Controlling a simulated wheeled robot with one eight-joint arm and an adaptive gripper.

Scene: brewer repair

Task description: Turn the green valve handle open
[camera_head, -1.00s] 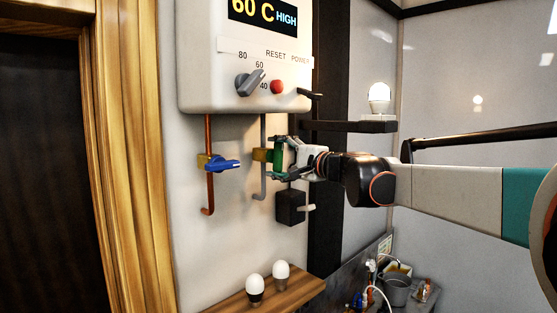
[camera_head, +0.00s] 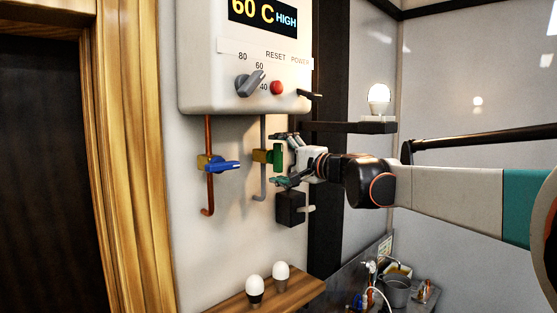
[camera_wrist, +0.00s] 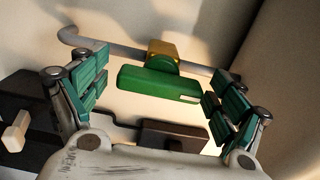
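The green valve handle (camera_head: 277,157) sits on a brass valve body (camera_head: 261,156) on a thin grey pipe below the heater box. Its long side runs along the pipe, upright in the head view. In the wrist view, the handle (camera_wrist: 158,83) lies between my two green-padded fingers, with the brass body (camera_wrist: 163,52) behind it. My gripper (camera_head: 282,161) is open, with one finger above the handle and one below. It holds nothing; in the wrist view (camera_wrist: 160,88) the right finger is close to the handle's end, and I cannot tell whether they touch.
A blue-handled valve (camera_head: 220,165) on a copper pipe is to the left. A dark switch box (camera_head: 290,208) with a pale lever is just below my gripper. The heater box (camera_head: 240,95) is above. Bulbs stand on a wooden shelf (camera_head: 240,303) below.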

